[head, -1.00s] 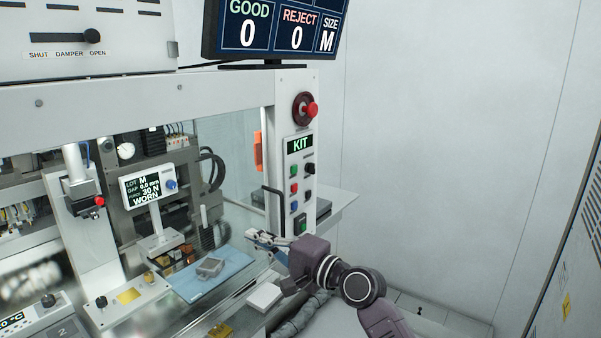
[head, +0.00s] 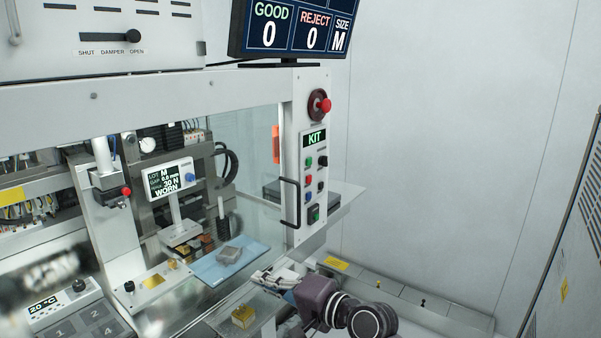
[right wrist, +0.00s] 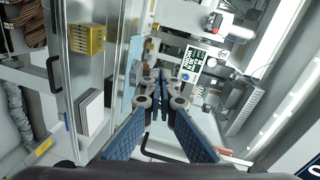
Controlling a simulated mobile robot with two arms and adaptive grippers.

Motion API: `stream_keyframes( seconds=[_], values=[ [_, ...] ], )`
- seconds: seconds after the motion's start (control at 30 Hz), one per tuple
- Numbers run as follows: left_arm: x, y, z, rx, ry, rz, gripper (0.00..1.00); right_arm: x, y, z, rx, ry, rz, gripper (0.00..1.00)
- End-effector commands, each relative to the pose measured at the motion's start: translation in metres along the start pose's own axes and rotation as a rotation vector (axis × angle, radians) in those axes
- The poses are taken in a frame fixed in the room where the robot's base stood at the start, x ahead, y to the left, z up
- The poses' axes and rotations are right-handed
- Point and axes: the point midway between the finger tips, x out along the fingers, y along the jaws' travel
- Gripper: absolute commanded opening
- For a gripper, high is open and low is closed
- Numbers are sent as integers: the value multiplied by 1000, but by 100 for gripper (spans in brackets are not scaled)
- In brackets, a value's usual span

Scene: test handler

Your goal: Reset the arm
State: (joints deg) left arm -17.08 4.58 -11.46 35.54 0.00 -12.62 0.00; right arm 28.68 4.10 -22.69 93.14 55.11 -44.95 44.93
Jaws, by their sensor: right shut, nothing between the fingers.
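My right gripper (head: 268,279) is in the lower middle of the head view, in front of the machine's front edge and the blue mat. Its dark wrist and arm come in from the bottom right. In the right wrist view its fingers (right wrist: 161,88) are closed together with nothing between them. A grey block (head: 229,255) sits on the blue mat (head: 208,272), apart from the gripper. My left gripper is not seen.
A black door handle (head: 290,203) stands above the gripper, beside the button panel (head: 314,178). A yellow box (head: 243,316) is at lower left of the gripper and shows in the wrist view (right wrist: 87,39). A screen reading WORN (head: 168,180) is inside. The right wall side is open.

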Motion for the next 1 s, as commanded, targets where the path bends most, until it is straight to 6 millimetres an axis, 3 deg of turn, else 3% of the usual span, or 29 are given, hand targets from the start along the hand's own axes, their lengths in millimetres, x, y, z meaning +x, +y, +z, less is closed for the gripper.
stream_keyframes(
  seconds=[0.17,0.27,0.47,0.6,0.8,1.0],
  values=[
    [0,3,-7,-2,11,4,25,-26,54,27,-111,-13,112,0],
    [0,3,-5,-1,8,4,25,-50,95,47,-199,-25,209,0],
    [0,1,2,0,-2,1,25,-131,187,92,-407,-84,477,0],
    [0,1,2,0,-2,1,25,-203,238,121,-527,-155,682,0],
    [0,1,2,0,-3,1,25,-293,278,150,-634,-260,910,0],
    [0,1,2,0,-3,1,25,-360,293,170,-687,-352,1068,0]
  ],
)
